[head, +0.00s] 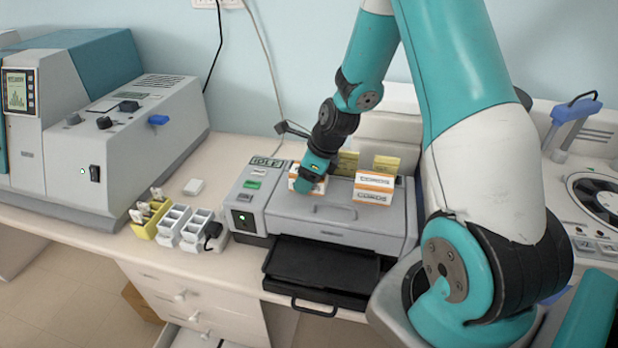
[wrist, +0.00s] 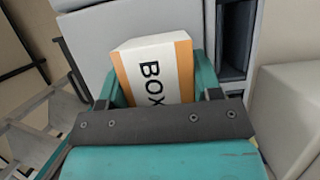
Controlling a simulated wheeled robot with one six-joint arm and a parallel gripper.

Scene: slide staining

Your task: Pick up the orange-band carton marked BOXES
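The orange-band carton marked BOXES (head: 295,183) is on the grey machine's top at left, mostly hidden behind my gripper in the head view. In the wrist view the white carton (wrist: 155,75) shows orange edges and the letters "BOX"; the rest of the word is hidden. My gripper (head: 312,180) points down at it. In the wrist view its teal fingers (wrist: 160,85) lie along both sides of the carton, with little or no gap. I cannot tell whether they press on it or whether it is lifted.
A black tray (head: 320,270) juts out below the machine. Small racks (head: 197,230) stand at left.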

